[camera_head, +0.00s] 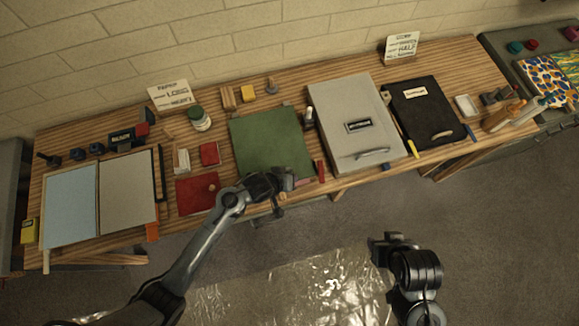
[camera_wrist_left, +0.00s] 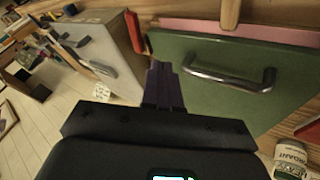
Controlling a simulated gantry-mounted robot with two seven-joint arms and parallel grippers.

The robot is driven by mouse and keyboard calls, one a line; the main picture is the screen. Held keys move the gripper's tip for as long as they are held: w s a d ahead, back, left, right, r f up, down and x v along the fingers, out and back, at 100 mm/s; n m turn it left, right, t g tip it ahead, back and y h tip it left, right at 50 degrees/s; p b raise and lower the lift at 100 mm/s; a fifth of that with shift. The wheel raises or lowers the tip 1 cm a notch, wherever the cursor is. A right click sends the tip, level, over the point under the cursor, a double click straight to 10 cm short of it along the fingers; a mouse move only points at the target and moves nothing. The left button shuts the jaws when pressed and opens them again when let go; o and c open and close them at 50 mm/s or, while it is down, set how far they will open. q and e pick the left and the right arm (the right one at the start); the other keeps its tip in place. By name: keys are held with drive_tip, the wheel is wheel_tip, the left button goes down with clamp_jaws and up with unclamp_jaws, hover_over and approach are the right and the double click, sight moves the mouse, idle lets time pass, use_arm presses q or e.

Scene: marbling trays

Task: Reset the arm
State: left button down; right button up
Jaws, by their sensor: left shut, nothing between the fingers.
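My left arm reaches in from the left of the head view. Its gripper (camera_head: 286,182) is at the front edge of the green panel (camera_head: 268,138), low over the table edge. In the left wrist view the dark fingers (camera_wrist_left: 163,88) are together and empty, beside the green panel (camera_wrist_left: 215,95) and left of its metal handle (camera_wrist_left: 235,80). The handle is hidden behind my gripper in the head view. My right gripper (camera_head: 383,243) is in front of the table, over the floor and clear of everything; its fingers are too dark to judge.
The wooden table (camera_head: 240,93) holds a grey lidded tray (camera_head: 345,95) and a black one (camera_head: 410,105) right of the green panel. A red pad (camera_head: 196,195) and a white jar (camera_head: 199,120) stand left of it.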

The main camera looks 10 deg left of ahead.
use_arm(q)
drive_tip(key=shift+s+a+r, duration=0.2)
drive_tip(key=shift+r, duration=0.2)
